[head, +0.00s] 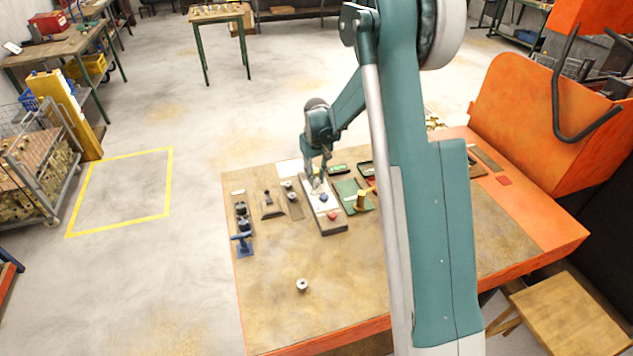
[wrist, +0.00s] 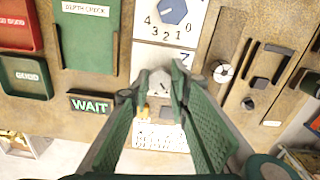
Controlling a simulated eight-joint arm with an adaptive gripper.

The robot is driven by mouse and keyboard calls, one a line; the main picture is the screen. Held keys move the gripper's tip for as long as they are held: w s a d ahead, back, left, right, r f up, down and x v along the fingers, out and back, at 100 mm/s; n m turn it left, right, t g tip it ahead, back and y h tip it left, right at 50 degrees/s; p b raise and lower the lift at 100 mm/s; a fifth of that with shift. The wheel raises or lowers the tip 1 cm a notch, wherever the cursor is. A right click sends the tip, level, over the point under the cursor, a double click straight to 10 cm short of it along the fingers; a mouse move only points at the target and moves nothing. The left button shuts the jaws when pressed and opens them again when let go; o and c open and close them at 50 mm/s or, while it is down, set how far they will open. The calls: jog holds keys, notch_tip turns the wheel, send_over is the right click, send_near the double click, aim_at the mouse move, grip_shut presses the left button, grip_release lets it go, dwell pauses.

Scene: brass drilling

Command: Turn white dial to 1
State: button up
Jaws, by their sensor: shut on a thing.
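A long control panel (head: 345,230) lies on the workbench with white plates on it. In the wrist view, my gripper (wrist: 160,78) is shut on the pale white dial (wrist: 161,84), which shows between the fingertips. The fingers hide much of the dial and its plate, so its pointer and most of its scale cannot be read. My gripper also shows in the head view (head: 318,182), over the panel's far end. A blue dial (wrist: 172,11) sits beside it on a plate numbered 0 to 4. A red knob (head: 332,215) is at the panel's near end.
A lit WAIT sign (wrist: 91,104), a green GOOD tray (wrist: 25,77) and a red tray (wrist: 17,24) lie left in the wrist view. A round metal part (wrist: 221,71) and dark fixtures stand right. The bench front is mostly clear around one small part (head: 302,285).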

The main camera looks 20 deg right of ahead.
aim_at(317, 180)
jog(key=shift+m+b, duration=0.35)
jog(key=shift+m, duration=0.35)
jog(key=o, duration=0.9)
jog(key=shift+r, duration=0.1)
notch_tip(317, 180, up, 12)
dwell(0.5)
